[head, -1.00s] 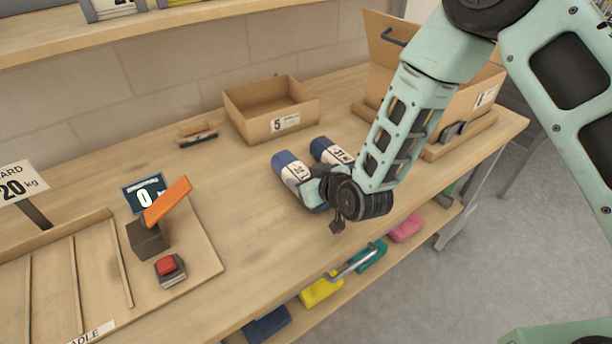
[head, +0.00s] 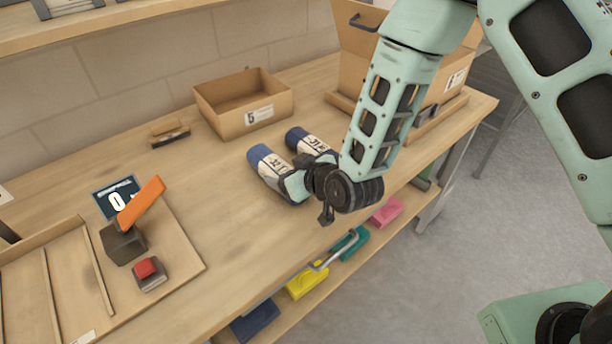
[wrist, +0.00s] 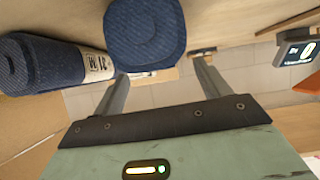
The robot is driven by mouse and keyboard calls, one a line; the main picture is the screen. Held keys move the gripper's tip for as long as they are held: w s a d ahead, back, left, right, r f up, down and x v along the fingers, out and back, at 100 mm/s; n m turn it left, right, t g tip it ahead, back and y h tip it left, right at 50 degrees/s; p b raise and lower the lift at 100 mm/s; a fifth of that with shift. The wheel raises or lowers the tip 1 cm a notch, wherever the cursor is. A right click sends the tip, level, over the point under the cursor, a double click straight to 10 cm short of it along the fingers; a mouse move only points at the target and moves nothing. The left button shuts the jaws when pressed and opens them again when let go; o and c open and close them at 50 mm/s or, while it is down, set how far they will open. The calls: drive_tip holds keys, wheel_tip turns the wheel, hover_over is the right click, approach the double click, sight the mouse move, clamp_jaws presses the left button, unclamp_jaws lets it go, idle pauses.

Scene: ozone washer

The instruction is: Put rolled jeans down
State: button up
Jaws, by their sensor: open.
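Two dark blue rolled jeans with white paper bands lie side by side on the wooden bench in the head view. The nearer roll (head: 266,162) is right at my gripper (head: 298,182), and the other roll (head: 302,141) lies just behind it. In the wrist view, my gripper (wrist: 160,82) has its two fingers spread wide. One roll's round end (wrist: 145,32) shows just beyond and between the fingertips, with no finger closed on it. The other roll (wrist: 45,65), with its band, lies to the left. The exact gap between fingers and roll cannot be told.
An open carton marked 5 (head: 245,105) stands behind the rolls. A larger carton (head: 455,75) stands behind my arm. A scale display (head: 117,197), an orange lever (head: 141,203) and a red button (head: 146,267) are at left. Bare bench (head: 215,215) lies between.

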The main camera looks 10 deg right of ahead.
drive_tip(key=s+d+r+g+h, duration=0.2)
drive_tip(key=s+d+r+g, duration=0.1)
drive_tip(key=s, duration=0.6)
drive_tip(key=s+d+r+g+h+b, duration=0.1)
drive_tip(key=s+d+r+g+h, duration=0.1)
drive_tip(key=s+d+r, duration=0.3)
drive_tip(key=s+d+r+g+h, duration=0.2)
drive_tip(key=s+d+r+g, duration=0.2)
drive_tip(key=s, duration=1)
drive_tip(key=shift+r+n+g+b, duration=0.35)
drive_tip(key=shift+r+g, duration=0.25)
drive_tip(key=shift+r, duration=0.2)
